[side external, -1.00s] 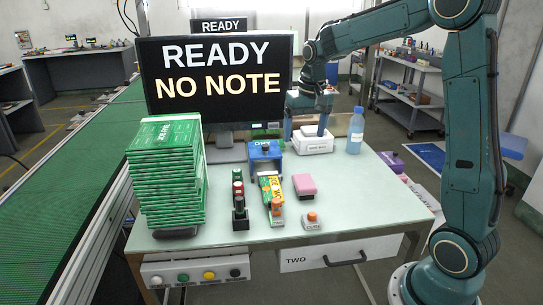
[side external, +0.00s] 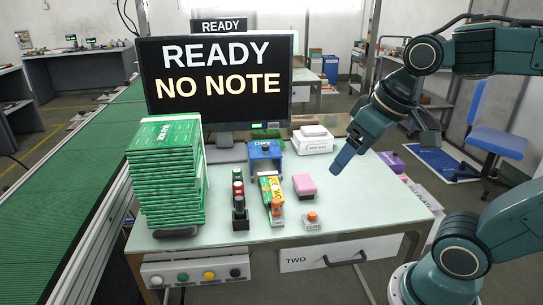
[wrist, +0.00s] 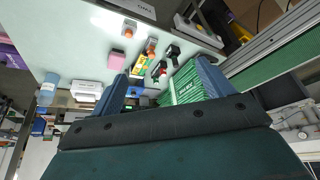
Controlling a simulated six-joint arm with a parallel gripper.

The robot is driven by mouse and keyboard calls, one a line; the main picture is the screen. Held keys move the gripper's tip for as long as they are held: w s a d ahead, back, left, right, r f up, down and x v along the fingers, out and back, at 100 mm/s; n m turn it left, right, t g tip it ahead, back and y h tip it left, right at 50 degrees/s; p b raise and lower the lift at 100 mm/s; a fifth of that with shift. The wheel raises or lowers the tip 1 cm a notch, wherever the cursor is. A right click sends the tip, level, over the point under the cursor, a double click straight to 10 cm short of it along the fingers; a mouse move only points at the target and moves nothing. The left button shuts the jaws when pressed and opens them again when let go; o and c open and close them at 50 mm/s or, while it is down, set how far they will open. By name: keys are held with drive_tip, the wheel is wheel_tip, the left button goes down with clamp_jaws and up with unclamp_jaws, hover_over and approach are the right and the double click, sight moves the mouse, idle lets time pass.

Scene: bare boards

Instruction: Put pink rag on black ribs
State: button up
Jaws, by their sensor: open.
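The pink rag (side external: 304,186) looks like a small pink block lying on the pale table, right of centre; it also shows in the wrist view (wrist: 117,58). A narrow black holder (side external: 240,218) with red and green items stands to its left; I cannot tell whether this is the black ribs. My gripper (side external: 341,163) hangs above the table, right of and above the pink rag, apart from it. In the wrist view its two blue fingers (wrist: 162,68) are spread with nothing gripped between them.
A tall stack of green boxes (side external: 166,180) stands at the table's left. A blue stand (side external: 264,150), a yellow-green pack (side external: 270,188) and an orange-button box (side external: 312,219) are near. A white box (side external: 313,144) is behind. The front right tabletop is clear.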

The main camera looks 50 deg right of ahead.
drive_tip(key=shift+n+t, duration=0.3)
drive_tip(key=shift+n, duration=0.2)
drive_tip(key=shift+s+a+f, duration=0.2)
drive_tip(key=shift+s+f, duration=0.05)
drive_tip(key=shift+s, duration=0.35)
drive_tip(key=shift+s+a+f, duration=0.2)
drive_tip(key=shift+s+a, duration=0.05)
drive_tip(key=shift+s, duration=0.4)
drive_tip(key=shift+s+a+f, duration=0.2)
drive_tip(key=shift+s+f, duration=0.05)
drive_tip(key=shift+s, duration=0.35)
